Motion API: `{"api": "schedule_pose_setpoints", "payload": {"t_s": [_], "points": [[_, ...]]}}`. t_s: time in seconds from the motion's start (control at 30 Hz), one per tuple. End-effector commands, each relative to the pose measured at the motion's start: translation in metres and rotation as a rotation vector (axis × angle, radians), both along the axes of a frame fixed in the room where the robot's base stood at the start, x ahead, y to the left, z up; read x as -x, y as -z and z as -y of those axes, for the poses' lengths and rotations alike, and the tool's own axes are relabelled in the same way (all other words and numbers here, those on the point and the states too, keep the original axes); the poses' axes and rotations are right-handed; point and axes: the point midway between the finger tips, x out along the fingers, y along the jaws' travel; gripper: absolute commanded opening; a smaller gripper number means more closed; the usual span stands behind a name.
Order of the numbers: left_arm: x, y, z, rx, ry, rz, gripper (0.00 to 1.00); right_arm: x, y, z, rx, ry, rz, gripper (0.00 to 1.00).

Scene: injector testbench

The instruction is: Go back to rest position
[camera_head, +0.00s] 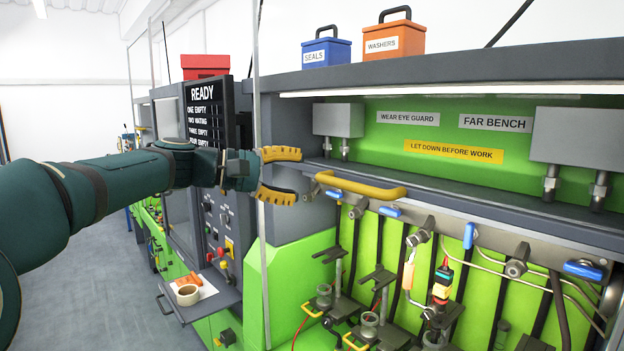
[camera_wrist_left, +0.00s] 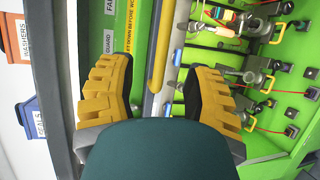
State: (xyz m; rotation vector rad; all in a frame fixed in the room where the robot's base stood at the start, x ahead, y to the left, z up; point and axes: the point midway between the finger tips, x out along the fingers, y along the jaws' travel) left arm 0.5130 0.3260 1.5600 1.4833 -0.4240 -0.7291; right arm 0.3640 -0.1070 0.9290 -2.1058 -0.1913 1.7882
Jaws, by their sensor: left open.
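My left gripper (camera_head: 280,175) has yellow ridged fingers and is open and empty. In the head view my dark green left arm (camera_head: 110,185) reaches in from the left, and the gripper is in front of the bench's left end. The yellow bar handle (camera_head: 361,186) on the bench edge lies just right of the fingertips, apart from them in this view. In the left wrist view the gripper (camera_wrist_left: 156,92) spreads its fingers to either side, with the yellow handle (camera_wrist_left: 160,45) running between and beyond them. My right gripper is not in view.
The green bench holds injector fixtures (camera_head: 371,325) and blue-handled valves (camera_head: 583,270). A blue SEALS box (camera_head: 326,52) and an orange WASHERS box (camera_head: 394,41) stand on top. Grey floor (camera_head: 90,280) is clear at left.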

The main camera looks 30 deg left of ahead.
Motion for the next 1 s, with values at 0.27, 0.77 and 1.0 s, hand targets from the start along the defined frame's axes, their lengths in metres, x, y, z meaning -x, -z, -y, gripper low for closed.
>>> {"api": "schedule_pose_setpoints", "payload": {"t_s": [0.27,0.77,1.0], "points": [[0.004,-0.001,-0.003,0.000,0.001,0.000,0.50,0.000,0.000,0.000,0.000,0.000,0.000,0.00],[-0.008,0.025,-0.002,-0.007,-0.010,-0.039,0.50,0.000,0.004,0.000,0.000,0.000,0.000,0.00],[-0.049,0.154,0.009,-0.085,-0.053,-0.226,0.50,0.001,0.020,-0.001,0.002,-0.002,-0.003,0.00]]}}
